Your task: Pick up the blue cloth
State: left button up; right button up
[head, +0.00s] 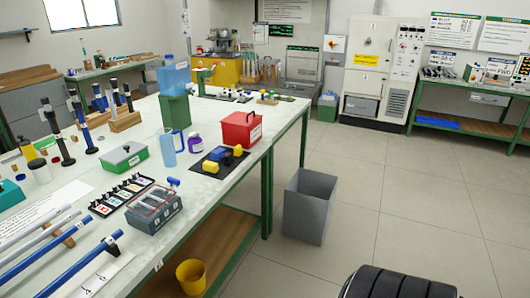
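No item is clearly recognisable as the blue cloth at this size. A flat blue thing (438,123) lies on the lower shelf of the green bench at the right; I cannot tell whether it is cloth. A small blue lump (217,153) sits beside yellow pieces on a black mat (206,167) near the front edge of the long table; its material is also unclear. Neither of my grippers is in view.
The long white-topped table (222,118) fills the left side and holds several rods, a red box (241,131) and a green case (124,157). A grey bin (308,206) stands on the floor beside it.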

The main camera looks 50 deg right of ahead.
aim_at(218, 155)
jog(key=z, duration=1.4)
jog(key=i+l+u, duration=0.1)
jog(key=i+l, duration=0.15)
jog(key=i, duration=0.05)
